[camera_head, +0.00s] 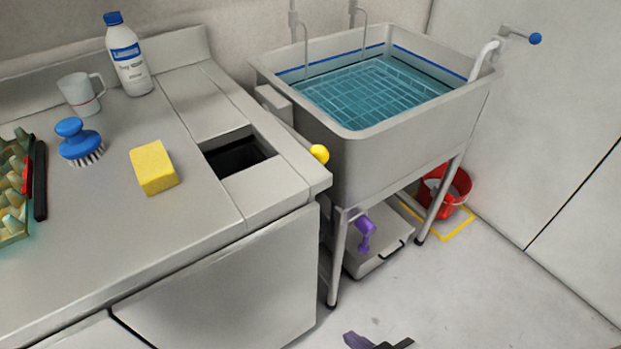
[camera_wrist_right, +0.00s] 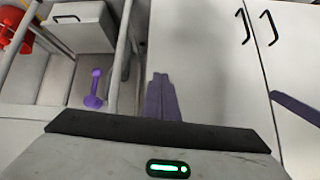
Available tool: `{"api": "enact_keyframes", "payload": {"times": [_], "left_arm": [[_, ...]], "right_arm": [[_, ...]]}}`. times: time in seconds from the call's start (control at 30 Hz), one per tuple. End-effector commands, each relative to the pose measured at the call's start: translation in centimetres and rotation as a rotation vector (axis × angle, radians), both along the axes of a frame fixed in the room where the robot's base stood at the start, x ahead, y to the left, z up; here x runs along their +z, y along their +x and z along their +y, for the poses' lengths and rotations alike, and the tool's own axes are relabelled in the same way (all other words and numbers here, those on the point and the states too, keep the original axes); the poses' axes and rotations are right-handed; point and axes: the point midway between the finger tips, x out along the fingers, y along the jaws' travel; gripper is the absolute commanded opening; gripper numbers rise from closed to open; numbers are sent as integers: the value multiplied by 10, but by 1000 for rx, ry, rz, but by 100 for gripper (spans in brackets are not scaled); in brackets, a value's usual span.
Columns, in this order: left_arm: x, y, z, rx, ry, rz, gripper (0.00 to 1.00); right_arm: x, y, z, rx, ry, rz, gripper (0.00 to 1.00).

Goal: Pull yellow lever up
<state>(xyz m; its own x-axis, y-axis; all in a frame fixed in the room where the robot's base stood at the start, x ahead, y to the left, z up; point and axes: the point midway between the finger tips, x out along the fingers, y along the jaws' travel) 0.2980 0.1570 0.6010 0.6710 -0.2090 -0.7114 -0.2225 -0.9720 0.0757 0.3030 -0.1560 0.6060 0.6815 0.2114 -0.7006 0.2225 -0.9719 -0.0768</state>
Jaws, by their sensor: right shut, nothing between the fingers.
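The yellow lever knob (camera_head: 319,153) sits at the near left corner of the sink, on a bar that runs along the gap between counter and sink. The sink (camera_head: 395,122) holds blue water with a rack in it. My right gripper (camera_head: 356,340) shows only at the bottom edge of the head view, low over the floor and well below the knob. In the right wrist view its purple fingers (camera_wrist_right: 160,92) are together and empty, in front of the cabinet doors. The yellow knob is not seen in the wrist view. My left gripper is not in view.
A red bucket (camera_head: 446,186) stands behind. The counter holds a yellow sponge (camera_head: 153,167), brush (camera_head: 79,142), jug (camera_head: 81,93), bottle (camera_head: 129,56) and egg tray (camera_head: 12,228). Floor ahead is clear.

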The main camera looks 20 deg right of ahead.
Motion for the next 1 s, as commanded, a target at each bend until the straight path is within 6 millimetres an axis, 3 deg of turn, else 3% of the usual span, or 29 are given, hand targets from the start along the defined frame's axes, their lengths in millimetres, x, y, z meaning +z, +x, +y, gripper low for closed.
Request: {"api": "enact_keyframes", "payload": {"times": [0.23,0.33,0.43,0.6,0.7,0.83,1.0], "left_arm": [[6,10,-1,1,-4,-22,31],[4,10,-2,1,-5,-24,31],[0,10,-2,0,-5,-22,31],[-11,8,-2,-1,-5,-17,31],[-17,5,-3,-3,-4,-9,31],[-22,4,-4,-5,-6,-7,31],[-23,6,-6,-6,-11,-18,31]], "right_arm": [[-4,-1,-4,8,-21,-4,0],[0,17,-15,65,-118,-93,0],[10,50,-36,180,-335,-261,0],[50,113,-75,433,-947,-618,0],[77,138,-89,563,-1365,-790,0],[109,157,-95,680,-1934,-953,0],[136,163,-88,719,-2605,-1050,0]]}}
